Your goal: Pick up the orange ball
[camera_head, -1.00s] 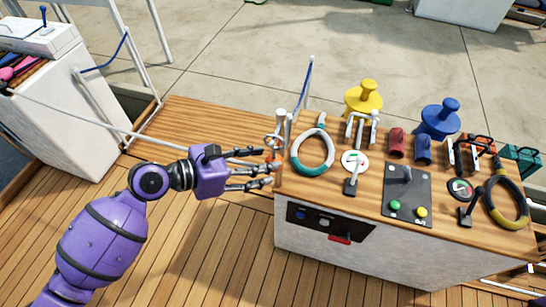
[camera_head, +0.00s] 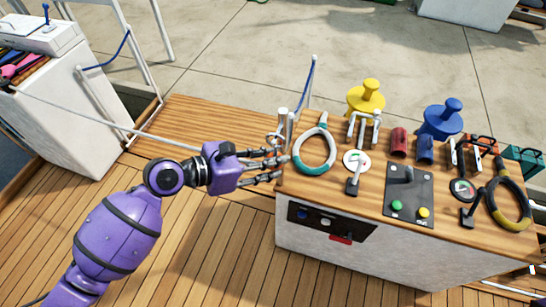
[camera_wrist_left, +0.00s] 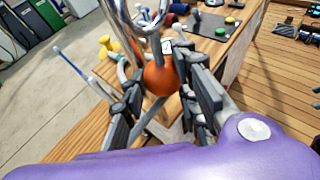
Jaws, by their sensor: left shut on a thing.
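The orange ball (camera_wrist_left: 160,78) shows in the left wrist view, between the fingers of my left gripper (camera_wrist_left: 160,95). The fingers are shut on it from both sides. In the head view my left gripper (camera_head: 275,164) is at the left end of the wooden console top (camera_head: 335,200), beside metal posts (camera_head: 283,125). A shiny metal tube (camera_wrist_left: 125,28) stands right behind the ball in the wrist view. My right gripper is not in view.
A white cabinet (camera_head: 75,120) stands at left. The deck at lower left is open.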

